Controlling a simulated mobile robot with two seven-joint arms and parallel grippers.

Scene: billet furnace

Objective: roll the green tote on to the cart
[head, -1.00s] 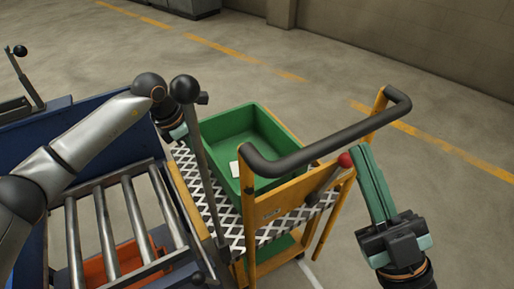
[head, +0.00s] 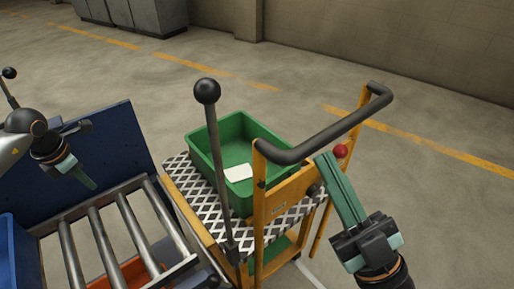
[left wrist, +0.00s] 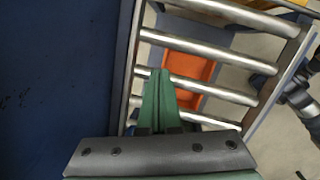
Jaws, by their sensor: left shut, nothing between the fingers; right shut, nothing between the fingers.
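The green tote (head: 205,158) sits on the patterned deck of the yellow cart (head: 262,222), with a white card (head: 239,173) inside it. The cart stands against the end of the roller conveyor (head: 128,222). My left gripper (head: 88,183) is shut and empty above the rollers' left side, apart from the tote; it also shows in the left wrist view (left wrist: 160,75) over the rollers. My right gripper (head: 324,160) is shut and empty beside the cart's handle, close to a red knob (head: 341,151). I cannot tell whether it touches the cart.
A black-knobbed lever (head: 207,92) stands upright between the conveyor and the cart. A blue panel (head: 110,150) borders the rollers. An orange bin (left wrist: 192,72) lies below them. Grey cabinets (head: 145,15) stand far back; the floor behind the cart is clear.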

